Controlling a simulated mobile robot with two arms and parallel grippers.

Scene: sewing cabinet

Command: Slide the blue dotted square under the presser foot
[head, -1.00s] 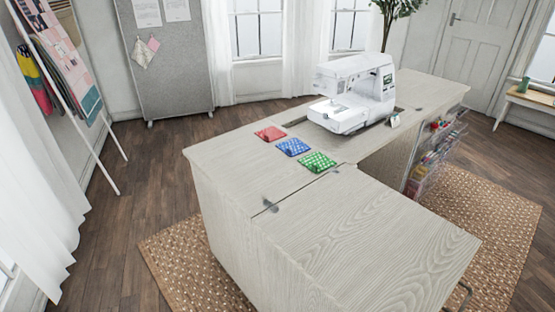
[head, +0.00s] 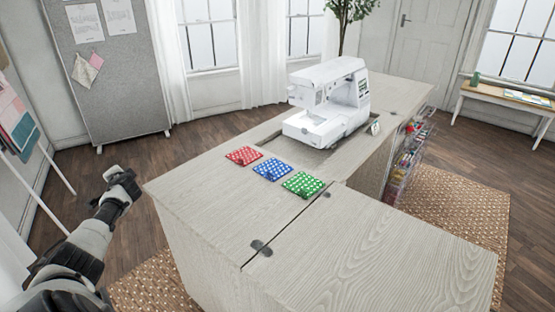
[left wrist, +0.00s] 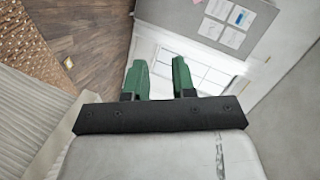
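The blue dotted square (head: 272,169) lies flat on the cabinet top, between a red dotted square (head: 244,155) and a green dotted square (head: 303,184). The white sewing machine (head: 328,100) stands behind them in a recess of the top; its presser foot is too small to make out. My left gripper (head: 122,178) is in the air left of the cabinet, apart from the squares. In the left wrist view its two green fingers (left wrist: 156,80) stand apart with nothing between them. My right gripper is not in view.
The cabinet top (head: 215,205) is bare in front of the squares, with a hinged leaf (head: 380,250) at the right front. A small card (head: 375,128) stands right of the machine. A grey board (head: 105,70) and a rack (head: 30,140) stand at the left.

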